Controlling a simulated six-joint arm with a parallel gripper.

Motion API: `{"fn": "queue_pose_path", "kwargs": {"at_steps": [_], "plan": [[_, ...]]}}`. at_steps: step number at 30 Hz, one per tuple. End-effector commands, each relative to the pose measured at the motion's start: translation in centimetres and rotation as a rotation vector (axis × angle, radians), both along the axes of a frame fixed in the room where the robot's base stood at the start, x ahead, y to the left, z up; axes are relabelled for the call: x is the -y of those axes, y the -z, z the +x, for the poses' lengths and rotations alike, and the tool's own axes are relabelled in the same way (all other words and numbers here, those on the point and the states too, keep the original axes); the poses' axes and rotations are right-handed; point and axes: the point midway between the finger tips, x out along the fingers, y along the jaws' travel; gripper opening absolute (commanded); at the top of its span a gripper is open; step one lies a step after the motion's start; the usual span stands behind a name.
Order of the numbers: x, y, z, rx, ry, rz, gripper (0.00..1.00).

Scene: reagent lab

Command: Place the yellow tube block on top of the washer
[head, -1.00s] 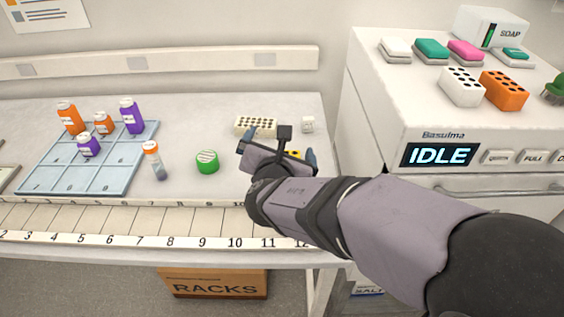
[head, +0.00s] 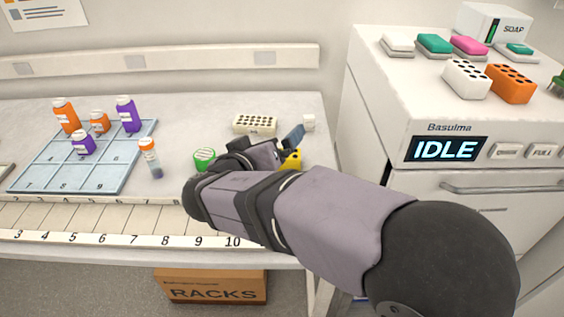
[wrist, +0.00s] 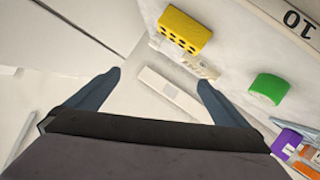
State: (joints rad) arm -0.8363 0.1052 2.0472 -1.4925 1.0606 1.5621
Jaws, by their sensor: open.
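The yellow tube block (head: 291,160) lies on the bench, partly hidden behind my gripper in the head view. In the wrist view the yellow block (wrist: 184,31) shows whole, with dark holes in its side, beyond my fingertips. My gripper (wrist: 161,80) is open and empty, and the block is not between its fingers. In the head view one blue finger (head: 294,136) shows just above the block. The washer (head: 420,125) stands at the right with an IDLE display; a white block (head: 466,80) and an orange block (head: 510,84) sit on its top.
A blue tray (head: 60,172) holds several bottles. Several soap bars and a soap box (head: 492,28) occupy the washer's back.

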Motion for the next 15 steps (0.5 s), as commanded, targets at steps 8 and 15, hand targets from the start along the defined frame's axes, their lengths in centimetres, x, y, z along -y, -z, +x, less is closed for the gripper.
{"fn": "queue_pose_path", "kwargs": {"at_steps": [8,15], "plan": [[-0.7,0.8,-1.0,0.153,0.231,0.454,1.00],[-0.6,5.4,-1.0,0.150,0.229,0.449,1.00]]}}
